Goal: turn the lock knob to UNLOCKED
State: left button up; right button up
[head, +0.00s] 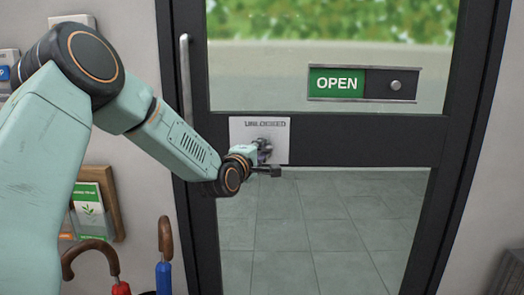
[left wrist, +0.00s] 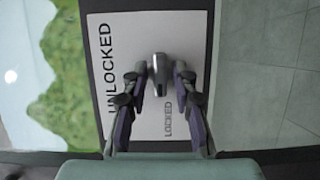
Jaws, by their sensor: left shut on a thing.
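The lock plate (head: 240,128) is a pale panel on the glass door's dark crossbar, with UNLOCKED printed along its top. My left gripper (head: 264,154) is at the plate and hides much of it in the head view. In the left wrist view the plate (left wrist: 110,70) carries UNLOCKED on the left and a smaller LOCKED below the knob. The grey metal lock knob (left wrist: 160,78) is between the fingers of my left gripper (left wrist: 161,88), which is shut on it. The knob's exact pointing direction is hard to tell. My right gripper is not in view.
An OPEN sign (head: 336,83) with a round slider knob is on the glass above right. A vertical door handle (head: 185,80) is left of the plate.

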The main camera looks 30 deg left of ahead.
pick_arm(q)
grip_shut()
jog(key=shift+r, duration=0.1)
jog(key=shift+r+m+p, duration=0.15)
jog(key=shift+m+p, duration=0.25)
jog(key=shift+p, duration=0.4)
jog(key=shift+w+d+r+m+g+y+p, duration=0.1)
jog(key=shift+m+g+y+p, duration=0.8)
jog(key=shift+m+p, duration=2)
jog(key=shift+w+d+r+m+g+y+p, duration=0.1)
jog(key=shift+m+g+y+p, duration=0.8)
jog(key=shift+p, duration=3.55)
jog(key=shift+w+d+r+m+g+y+p, duration=0.1)
jog(key=shift+m+g+y+p, duration=0.2)
jog(key=shift+m+g+p, duration=1.9)
jog(key=t+p, duration=0.1)
jog(key=p, duration=0.2)
jog(key=shift+m+t, duration=0.4)
